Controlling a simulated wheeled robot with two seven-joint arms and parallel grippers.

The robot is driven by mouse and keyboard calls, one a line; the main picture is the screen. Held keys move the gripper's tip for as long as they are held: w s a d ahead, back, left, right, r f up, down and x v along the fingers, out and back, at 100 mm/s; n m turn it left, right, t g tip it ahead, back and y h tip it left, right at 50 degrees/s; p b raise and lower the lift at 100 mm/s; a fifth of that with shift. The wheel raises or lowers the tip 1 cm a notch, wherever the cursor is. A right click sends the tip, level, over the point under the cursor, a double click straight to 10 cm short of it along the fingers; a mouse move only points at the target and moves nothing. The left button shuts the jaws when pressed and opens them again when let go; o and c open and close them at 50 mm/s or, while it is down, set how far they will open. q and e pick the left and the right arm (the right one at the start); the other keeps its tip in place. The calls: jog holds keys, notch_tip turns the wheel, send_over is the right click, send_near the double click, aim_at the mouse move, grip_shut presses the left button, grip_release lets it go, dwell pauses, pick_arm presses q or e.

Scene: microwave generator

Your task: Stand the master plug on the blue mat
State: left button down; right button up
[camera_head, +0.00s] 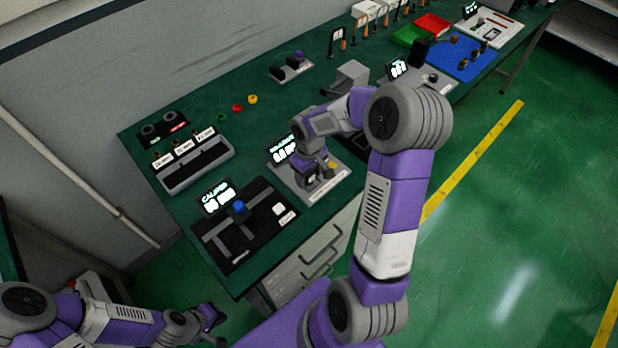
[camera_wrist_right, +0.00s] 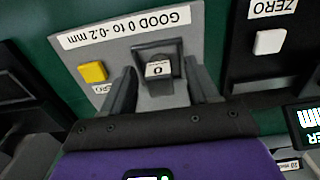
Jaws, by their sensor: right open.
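A dark plug with a white label marked 0 (camera_wrist_right: 159,69) stands in a square dark holder on a grey gauge plate (camera_wrist_right: 110,52); it looks like the master plug. My right gripper (camera_wrist_right: 160,88) is open, with one finger on each side of the plug; I cannot tell whether they touch it. In the head view my right gripper (camera_head: 312,172) is over the same gauge plate and largely hides the plug. The blue mat (camera_head: 478,68) lies at the far right end of the bench, with several small brownish pieces on it. My left gripper (camera_head: 214,327) is open and empty, low beside the bench.
A yellow button (camera_wrist_right: 93,72) is on the gauge plate. A black caliper station (camera_head: 255,245) with a white zero button is next to it. A grey block (camera_head: 350,75) and display stand between the plate and the mat. Green and red trays (camera_head: 432,24) are behind the mat.

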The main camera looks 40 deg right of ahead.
grip_shut()
dwell(0.3)
jog(key=shift+r, duration=0.1)
